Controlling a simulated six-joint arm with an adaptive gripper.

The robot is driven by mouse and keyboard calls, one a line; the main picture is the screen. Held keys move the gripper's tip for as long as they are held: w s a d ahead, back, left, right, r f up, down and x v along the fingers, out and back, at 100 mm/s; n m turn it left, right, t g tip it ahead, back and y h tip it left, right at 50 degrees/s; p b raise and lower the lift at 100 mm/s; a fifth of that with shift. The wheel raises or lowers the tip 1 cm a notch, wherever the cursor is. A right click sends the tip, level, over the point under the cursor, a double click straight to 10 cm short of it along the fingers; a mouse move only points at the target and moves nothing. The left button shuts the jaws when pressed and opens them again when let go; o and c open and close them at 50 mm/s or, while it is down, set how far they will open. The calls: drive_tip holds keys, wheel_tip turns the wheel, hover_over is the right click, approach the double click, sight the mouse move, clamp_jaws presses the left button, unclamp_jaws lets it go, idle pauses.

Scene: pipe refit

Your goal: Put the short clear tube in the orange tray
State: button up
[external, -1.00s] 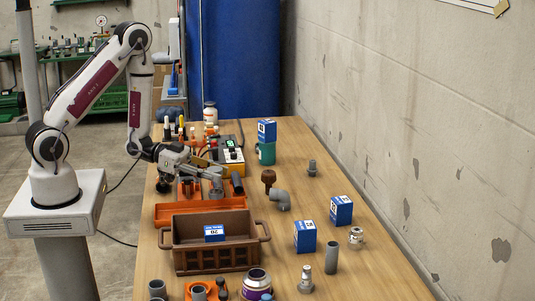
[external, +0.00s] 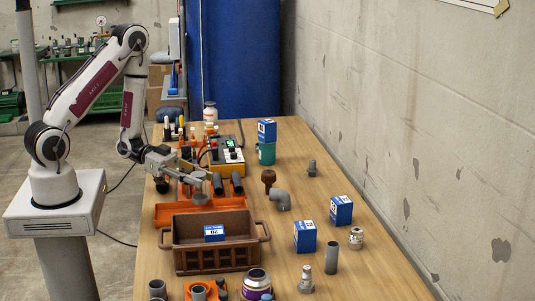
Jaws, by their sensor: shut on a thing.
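My gripper (external: 201,185) is over the left part of the table, pointing toward the right and tilted down. It is shut on a short, pale grey, tube-like piece (external: 201,198), which looks like the short clear tube; it is small here and its clearness is hard to tell. The piece is at the near end of the fingers, above or just at the orange tray (external: 172,214); the exact height is unclear. The tray lies behind the brown crate, which hides its near edge.
The brown crate (external: 190,261) holds a blue-and-white box (external: 214,233). Dark tubes (external: 237,184) stand in an orange holder just right of my gripper. A grey elbow (external: 281,199) and a brown fitting (external: 268,178) stand further right.

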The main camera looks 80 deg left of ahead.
sight(198, 192)
drive_tip(key=shift+f, duration=0.1)
drive_tip(key=shift+f, duration=2.3)
drive_tip(key=shift+f, duration=0.2)
drive_tip(key=o, duration=1.1)
drive_tip(key=shift+r, duration=0.2)
drive_tip(key=v, duration=1.2)
drive_tip(key=shift+w+a, duration=0.1)
drive_tip(key=shift+a, duration=0.05)
